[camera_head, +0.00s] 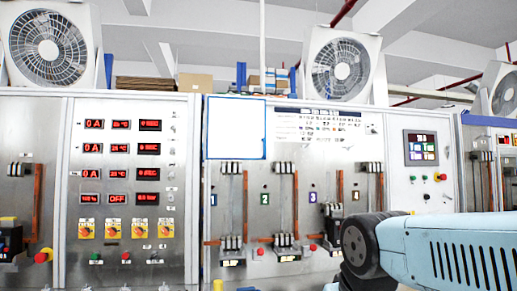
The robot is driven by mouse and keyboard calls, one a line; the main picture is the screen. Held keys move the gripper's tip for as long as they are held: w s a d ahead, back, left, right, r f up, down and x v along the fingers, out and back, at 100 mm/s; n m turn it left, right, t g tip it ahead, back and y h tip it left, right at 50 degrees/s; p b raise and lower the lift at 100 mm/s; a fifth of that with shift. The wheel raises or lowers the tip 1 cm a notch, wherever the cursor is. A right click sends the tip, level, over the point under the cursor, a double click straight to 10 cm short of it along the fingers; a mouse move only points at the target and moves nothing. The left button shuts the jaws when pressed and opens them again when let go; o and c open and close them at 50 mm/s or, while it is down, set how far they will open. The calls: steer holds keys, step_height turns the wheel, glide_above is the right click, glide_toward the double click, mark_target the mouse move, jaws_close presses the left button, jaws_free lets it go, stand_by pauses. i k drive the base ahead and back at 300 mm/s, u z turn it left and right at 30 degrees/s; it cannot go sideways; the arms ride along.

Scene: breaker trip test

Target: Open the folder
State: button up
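No folder can be made out with certainty. A white rectangular panel with a blue border (237,128), looking like a blank sheet or document holder, is fixed flat on the upper front of the middle test cabinet. A small lit screen (421,148) is set in the cabinet's right part; its content is too small to read. My arm, light blue with a dark joint, reaches in from the lower right, in front of the cabinet. My gripper is not in view.
The cabinet (390,190) spans the view, with breakers and copper bars on its front. A left panel has red digital displays (92,123) and yellow rotary switches (113,229). Red buttons (441,177) stick out. Large fans (48,48) stand on top.

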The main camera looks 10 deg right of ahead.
mark_target(236, 127)
steer(key=z, duration=0.1)
steer(key=i, duration=0.9)
steer(key=u, duration=0.1)
